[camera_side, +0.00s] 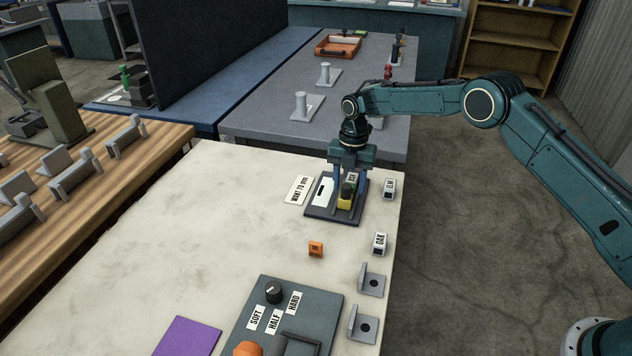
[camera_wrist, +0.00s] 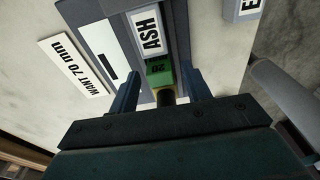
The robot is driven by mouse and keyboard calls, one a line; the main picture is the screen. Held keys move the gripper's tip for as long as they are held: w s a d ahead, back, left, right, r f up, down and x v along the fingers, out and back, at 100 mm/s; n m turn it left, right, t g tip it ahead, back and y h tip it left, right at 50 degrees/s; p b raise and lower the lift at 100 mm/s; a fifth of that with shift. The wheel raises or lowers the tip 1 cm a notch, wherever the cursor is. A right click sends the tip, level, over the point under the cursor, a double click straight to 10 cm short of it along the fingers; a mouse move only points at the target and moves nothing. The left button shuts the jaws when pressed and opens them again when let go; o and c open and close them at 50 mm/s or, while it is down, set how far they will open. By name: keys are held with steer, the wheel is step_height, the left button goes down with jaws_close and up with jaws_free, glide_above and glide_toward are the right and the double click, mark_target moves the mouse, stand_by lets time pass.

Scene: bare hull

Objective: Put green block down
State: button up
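The green block (camera_wrist: 160,73) lies between the two fingers of my gripper (camera_wrist: 161,82) in the wrist view, with a visible gap on each side. It also shows small and dark green in the side view (camera_side: 348,188). My gripper (camera_side: 349,186) points down over a dark plate (camera_side: 319,212); its fingers are spread apart. A white-faced block marked ASH (camera_wrist: 152,34) adjoins the green block in the wrist view. A yellow piece (camera_side: 344,204) shows just below the green block in the side view. What bears the green block is partly hidden.
A card reading WANT 70 mm (camera_side: 299,190) lies left of the plate. Blocks marked ELM (camera_side: 389,188) and OAK (camera_side: 380,244) stand to the right, near the table edge. The table's left side is clear.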

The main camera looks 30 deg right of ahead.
steer(key=shift+r, duration=0.15)
step_height(320, 180, up, 12)
steer(key=shift+w+d, duration=0.4)
steer(key=shift+d, duration=0.05)
stand_by(0.5)
stand_by(0.6)
steer(key=s+d+r+m+t, duration=0.25)
steer(key=s+r+m, duration=1.05)
steer(key=s+r, duration=0.7)
steer(key=s+d+f+m+t, duration=0.2)
steer(key=s+m, duration=0.5)
steer(key=s, duration=0.5)
steer(key=s+d+f+m+t, duration=0.2)
steer(key=s+m, duration=0.5)
steer(key=s, duration=0.5)
steer(key=shift+s+d+f+h, duration=0.2)
steer(key=shift+s+h, duration=0.05)
steer(key=shift+h, duration=0.15)
